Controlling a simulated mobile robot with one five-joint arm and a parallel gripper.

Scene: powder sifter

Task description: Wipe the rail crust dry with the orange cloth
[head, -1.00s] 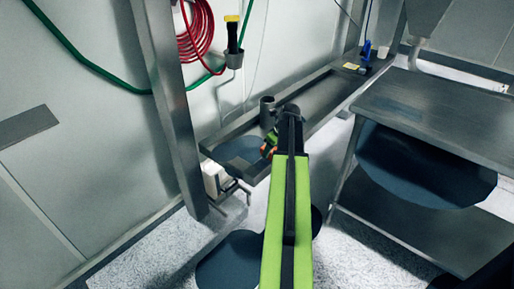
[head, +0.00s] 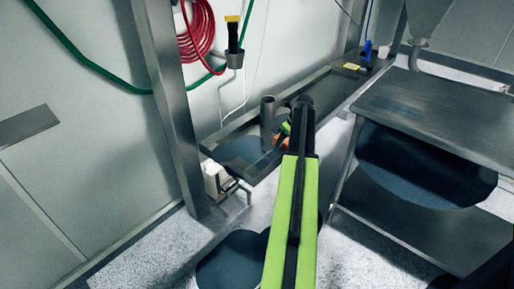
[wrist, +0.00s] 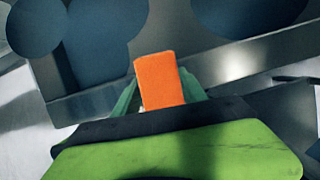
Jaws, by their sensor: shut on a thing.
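My gripper (wrist: 158,98) has green fingers shut on the orange cloth (wrist: 160,80), which shows as an upright orange block between them in the wrist view. In the head view my gripper (head: 284,132) is over the near part of the long metal trough by the wall, partly hidden behind my arm, with a bit of orange cloth (head: 279,140) showing. Whether the cloth touches the metal cannot be told. A dark round patch (head: 238,152) lies at the trough's near end. I cannot make out the rail crust for certain.
The metal trough (head: 330,88) runs back along the wall, with a short upright metal tube (head: 267,112) close left of my gripper. A blue item (head: 366,52) stands at its far end. A steel table (head: 440,112) stands right. A metal post (head: 168,100) stands left.

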